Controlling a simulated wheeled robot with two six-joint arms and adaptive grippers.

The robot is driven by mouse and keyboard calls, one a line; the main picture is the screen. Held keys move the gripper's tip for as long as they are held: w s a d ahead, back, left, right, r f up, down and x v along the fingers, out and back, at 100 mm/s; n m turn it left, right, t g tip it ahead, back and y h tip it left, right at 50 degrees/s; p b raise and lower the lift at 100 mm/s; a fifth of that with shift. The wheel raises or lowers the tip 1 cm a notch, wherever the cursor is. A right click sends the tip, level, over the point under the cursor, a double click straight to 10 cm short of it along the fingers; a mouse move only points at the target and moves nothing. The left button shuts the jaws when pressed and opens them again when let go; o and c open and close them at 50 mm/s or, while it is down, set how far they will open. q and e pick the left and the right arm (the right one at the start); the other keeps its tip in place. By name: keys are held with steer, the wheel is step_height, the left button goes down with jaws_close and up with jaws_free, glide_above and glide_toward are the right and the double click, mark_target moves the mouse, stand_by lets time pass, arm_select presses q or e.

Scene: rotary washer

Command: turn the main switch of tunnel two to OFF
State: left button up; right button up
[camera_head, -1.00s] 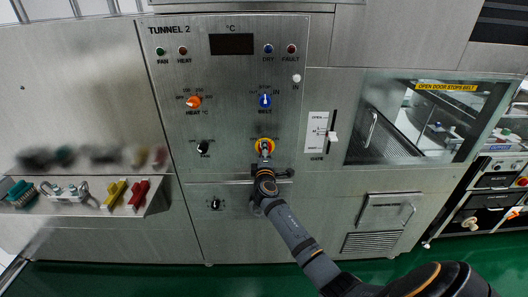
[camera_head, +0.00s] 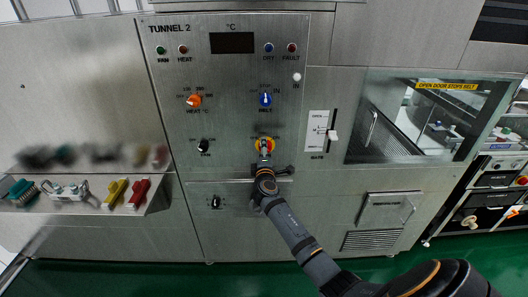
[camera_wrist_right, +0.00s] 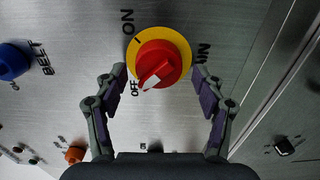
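The main switch is a red knob (camera_wrist_right: 158,62) on a yellow disc (camera_wrist_right: 181,40), and its white pointer mark is turned toward the OFF label (camera_wrist_right: 134,88) in the right wrist view. It also shows in the head view (camera_head: 264,146), low on the TUNNEL 2 panel (camera_head: 232,125). My right gripper (camera_wrist_right: 161,72) is open, with one finger on each side of the knob and visible gaps between. In the head view my right gripper (camera_head: 266,162) is just below the knob. My left gripper is in neither view.
A blue BELT knob (camera_head: 265,100), an orange HEAT knob (camera_head: 194,101) and a black FAN knob (camera_head: 203,146) are nearby. A gate slider (camera_head: 332,135) is to the right. A shelf (camera_head: 157,201) with brushes and clamps is at left.

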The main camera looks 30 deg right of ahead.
steer(key=v, duration=1.2)
steer(key=shift+s, duration=0.1)
